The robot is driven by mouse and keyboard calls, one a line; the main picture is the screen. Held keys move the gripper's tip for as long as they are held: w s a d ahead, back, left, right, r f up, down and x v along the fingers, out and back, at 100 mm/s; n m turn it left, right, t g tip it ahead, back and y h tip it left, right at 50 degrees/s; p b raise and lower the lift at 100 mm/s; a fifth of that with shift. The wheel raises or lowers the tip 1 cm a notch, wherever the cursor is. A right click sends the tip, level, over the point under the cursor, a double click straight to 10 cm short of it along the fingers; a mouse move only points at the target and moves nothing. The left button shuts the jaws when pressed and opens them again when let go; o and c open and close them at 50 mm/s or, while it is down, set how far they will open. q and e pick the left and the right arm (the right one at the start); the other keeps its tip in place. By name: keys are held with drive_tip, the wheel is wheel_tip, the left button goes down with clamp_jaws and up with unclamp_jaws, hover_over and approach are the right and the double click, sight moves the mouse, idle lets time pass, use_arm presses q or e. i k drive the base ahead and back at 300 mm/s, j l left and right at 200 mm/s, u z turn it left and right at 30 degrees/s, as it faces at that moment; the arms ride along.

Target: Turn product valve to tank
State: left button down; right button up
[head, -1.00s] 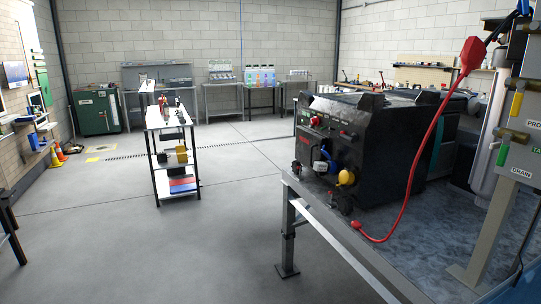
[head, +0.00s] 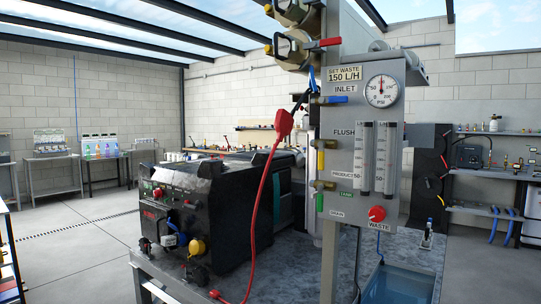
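A grey panel (head: 395,110) stands right of centre on the bench. On its left edge, a brass valve with a green handle (head: 319,201) sits below the PRODUCT label (head: 339,168). The green handle hangs straight down, beside the DRAIN label (head: 337,212). The green TANK label (head: 346,195) is to the right of this valve. Above it are a yellow handle (head: 320,161) hanging down below FLUSH, and a blue handle (head: 333,99) lying sideways below INLET. Neither of my grippers is in view.
The panel also carries a gauge (head: 381,91), two flow tubes and a red WASTE knob (head: 376,213). A black machine (head: 210,210) with a red cable (head: 258,200) stands left on the bench. A blue water tub (head: 398,285) is at front right. The floor at left is clear.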

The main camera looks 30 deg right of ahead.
sight(320, 188)
drive_tip(key=z, duration=0.4)
drive_tip(key=i+j+z, duration=0.1)
drive_tip(key=z, duration=0.65)
drive_tip(key=i+j+z, duration=0.1)
drive_tip(key=z, duration=0.3)
drive_tip(key=i+j+z, duration=0.15)
drive_tip(key=j+z, duration=0.25)
drive_tip(key=j, duration=0.3)
drive_tip(key=i+j+z, duration=0.1)
drive_tip(key=j+z, duration=0.3)
drive_tip(key=j, duration=0.3)
drive_tip(key=j+z, duration=0.4)
drive_tip(key=j, duration=0.35)
drive_tip(key=k+j, duration=0.1)
drive_tip(key=j, duration=0.9)
